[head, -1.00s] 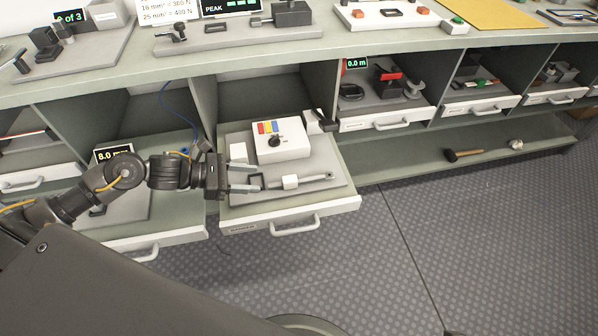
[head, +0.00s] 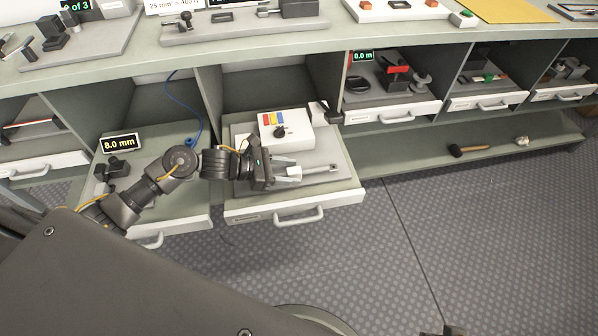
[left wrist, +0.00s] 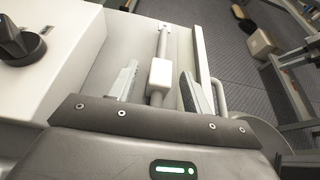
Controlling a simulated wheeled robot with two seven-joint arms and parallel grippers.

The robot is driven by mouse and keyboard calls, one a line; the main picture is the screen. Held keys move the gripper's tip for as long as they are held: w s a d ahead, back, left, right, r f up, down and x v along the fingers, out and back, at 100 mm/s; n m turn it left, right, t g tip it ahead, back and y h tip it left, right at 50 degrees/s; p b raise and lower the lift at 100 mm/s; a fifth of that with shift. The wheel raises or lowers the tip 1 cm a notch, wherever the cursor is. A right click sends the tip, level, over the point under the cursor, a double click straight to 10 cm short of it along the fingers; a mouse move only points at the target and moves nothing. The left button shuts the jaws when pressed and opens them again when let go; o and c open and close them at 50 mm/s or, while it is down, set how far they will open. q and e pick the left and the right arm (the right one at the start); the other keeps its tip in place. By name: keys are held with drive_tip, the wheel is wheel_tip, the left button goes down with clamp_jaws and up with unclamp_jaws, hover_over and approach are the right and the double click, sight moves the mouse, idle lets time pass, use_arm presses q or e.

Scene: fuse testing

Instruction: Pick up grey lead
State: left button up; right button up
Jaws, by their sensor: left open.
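The grey lead appears to be the slim grey rod with a white block on it. It lies on a grey plate (head: 338,160) in the pulled-out drawer, in front of a white box (head: 294,133) with coloured patches and a black knob. My left gripper (head: 298,174) is open over the rod and hides much of it in the head view. In the left wrist view the grey lead (left wrist: 160,75) runs between the two fingers (left wrist: 157,90), with its white block between them and gaps on both sides. A dark part at the bottom right edge may be my right gripper (head: 453,329).
The open drawer's front with its handle (head: 299,216) stands nearest me. The drawer to the left holds a display reading 8.0 mm (head: 121,143) and a blue cable (head: 190,118). The workbench edge (head: 270,53) overhangs the drawers. A hammer (head: 468,149) lies on the low shelf.

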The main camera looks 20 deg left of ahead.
use_arm(q)
drive_tip(key=shift+w+d+f, duration=0.1)
drive_tip(key=shift+d, duration=0.1)
drive_tip(key=c, duration=1.1)
clamp_jaws()
